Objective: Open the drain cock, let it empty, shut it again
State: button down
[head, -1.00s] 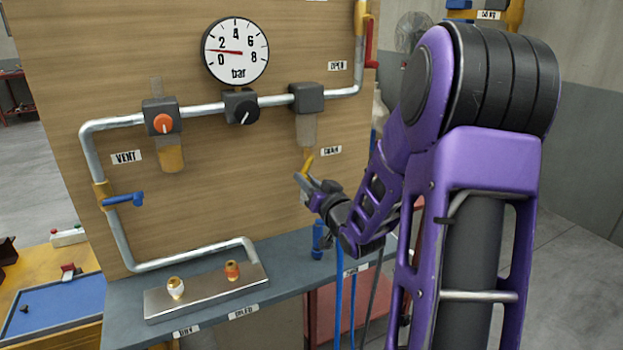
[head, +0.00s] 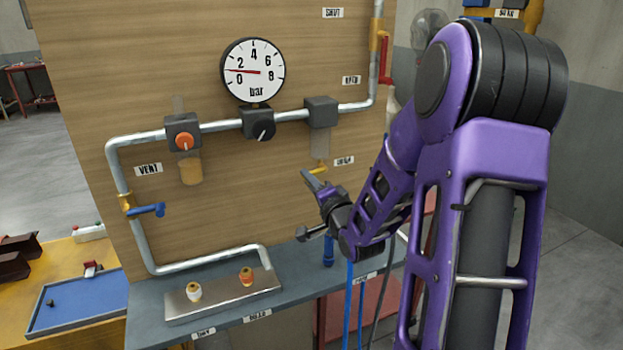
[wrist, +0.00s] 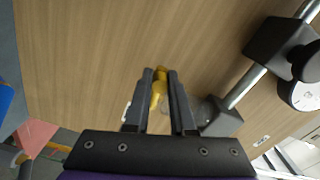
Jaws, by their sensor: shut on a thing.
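The drain cock (head: 319,170) is a small yellow lever below the clear bowl (head: 320,146) of the right-hand unit, beside a label that seems to read DRAIN. In the head view the lever lies close to level. My gripper (head: 310,174) is at the lever, its fingers closed around it. In the wrist view the yellow lever (wrist: 159,88) sits between the two dark fingers (wrist: 160,98). The fingers hide part of it. I cannot make out liquid in the clear bowl.
The gauge (head: 253,71) reads between 0 and 2 bar. An orange-knobbed unit (head: 184,134) with an amber bowl, a blue vent lever (head: 148,210) and a red handle (head: 385,58) are on the pipework. A grey shelf (head: 300,268) runs below my gripper.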

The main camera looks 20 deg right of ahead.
jog(key=shift+r+m+p, duration=0.4)
jog(key=shift+r+m, duration=0.2)
jog(key=shift+m, duration=0.1)
jog(key=c, duration=0.8)
grip_release()
jog(key=shift+o, duration=0.2)
jog(key=shift+f, duration=0.1)
jog(key=shift+f, duration=0.1)
